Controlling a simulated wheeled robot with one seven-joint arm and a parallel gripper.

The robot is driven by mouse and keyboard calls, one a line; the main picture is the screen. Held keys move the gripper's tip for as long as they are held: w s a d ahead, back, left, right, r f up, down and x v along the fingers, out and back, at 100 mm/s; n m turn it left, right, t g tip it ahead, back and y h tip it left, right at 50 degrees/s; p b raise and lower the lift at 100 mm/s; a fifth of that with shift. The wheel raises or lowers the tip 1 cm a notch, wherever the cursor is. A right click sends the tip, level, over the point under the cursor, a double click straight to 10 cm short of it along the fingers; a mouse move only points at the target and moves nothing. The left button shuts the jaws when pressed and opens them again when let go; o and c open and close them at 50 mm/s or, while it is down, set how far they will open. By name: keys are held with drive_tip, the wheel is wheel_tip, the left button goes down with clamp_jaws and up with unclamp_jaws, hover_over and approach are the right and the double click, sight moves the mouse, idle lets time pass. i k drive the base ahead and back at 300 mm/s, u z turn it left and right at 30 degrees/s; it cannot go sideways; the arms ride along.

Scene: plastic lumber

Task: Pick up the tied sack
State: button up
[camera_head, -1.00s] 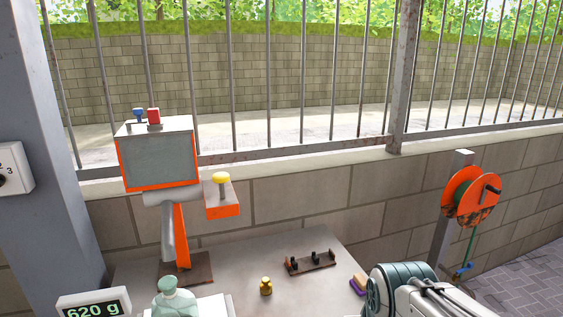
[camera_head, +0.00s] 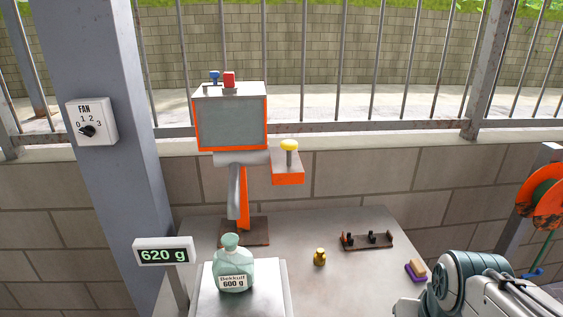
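The tied sack (camera_head: 233,270) is pale green with a gathered neck and a label reading "Bakkoll 600 g". It stands upright on the plate of a scale (camera_head: 270,286), whose display (camera_head: 163,252) reads 620 g. My arm shows at the lower right, to the right of the sack and apart from it. My gripper's fingers are not in view.
On the grey table (camera_head: 330,227) are a small brass weight (camera_head: 320,257), a dark rack (camera_head: 367,241) and a purple and tan block (camera_head: 416,271). An orange-framed screen (camera_head: 230,120) stands behind the sack. A column with a fan switch (camera_head: 91,121) is at left.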

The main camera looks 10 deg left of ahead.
sight(233, 267)
drive_tip(key=u, duration=0.05)
drive_tip(key=k, duration=0.5)
drive_tip(key=u, duration=0.7)
drive_tip(key=i, duration=0.3)
drive_tip(key=u, duration=0.85)
